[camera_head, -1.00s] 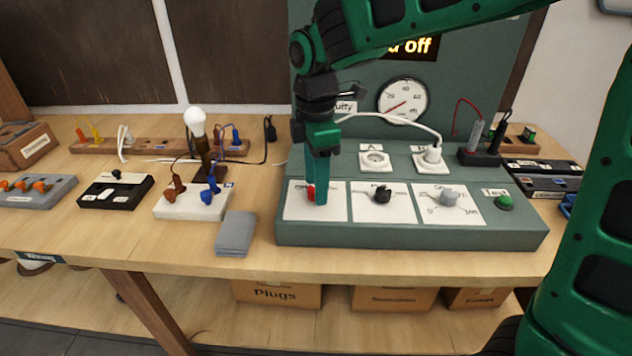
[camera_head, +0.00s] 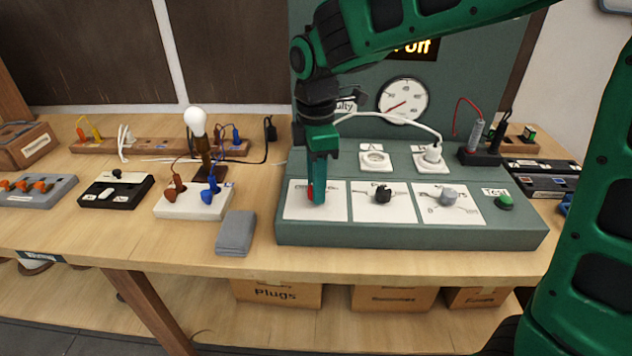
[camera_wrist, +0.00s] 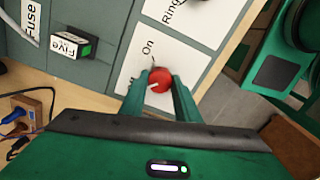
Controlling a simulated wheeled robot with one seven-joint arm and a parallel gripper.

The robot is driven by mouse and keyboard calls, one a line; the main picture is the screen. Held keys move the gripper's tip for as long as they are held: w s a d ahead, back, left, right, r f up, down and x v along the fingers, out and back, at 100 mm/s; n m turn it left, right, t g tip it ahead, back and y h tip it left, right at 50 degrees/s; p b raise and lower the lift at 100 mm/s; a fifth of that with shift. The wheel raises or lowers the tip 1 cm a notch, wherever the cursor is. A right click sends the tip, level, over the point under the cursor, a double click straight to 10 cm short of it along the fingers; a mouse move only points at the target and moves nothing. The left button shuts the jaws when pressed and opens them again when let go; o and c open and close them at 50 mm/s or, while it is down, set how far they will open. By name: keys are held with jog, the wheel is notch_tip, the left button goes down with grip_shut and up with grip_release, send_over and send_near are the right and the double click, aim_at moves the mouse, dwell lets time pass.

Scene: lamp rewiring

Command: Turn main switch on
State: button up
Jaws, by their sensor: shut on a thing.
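The main switch is a red knob (camera_wrist: 160,80) on a white plate (camera_wrist: 205,62) marked "On" in the wrist view. In the head view the red knob (camera_head: 310,192) is mostly hidden by my fingers, on the left plate (camera_head: 335,207) of the grey-green test bench (camera_head: 400,236). My gripper (camera_wrist: 159,88) comes down from above with one finger on each side of the knob, shut on it. A white mark shows on the knob's face. The lit display (camera_head: 418,46) is partly covered by my arm, and its visible text ends in "off".
A black knob (camera_head: 382,195), a grey knob (camera_head: 449,197) and a green test button (camera_head: 504,202) sit to the right on the bench.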

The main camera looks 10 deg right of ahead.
jog(key=m, duration=0.4)
jog(key=shift+w+r+m, duration=0.1)
jog(key=shift+w+m, duration=0.05)
jog(key=shift+m, duration=0.25)
jog(key=m, duration=0.9)
jog(key=shift+w+m, duration=0.1)
jog(key=shift+m, duration=1.7)
jog(key=o, duration=1)
jog(key=shift+o, duration=0.2)
notch_tip(320, 180, up, 11)
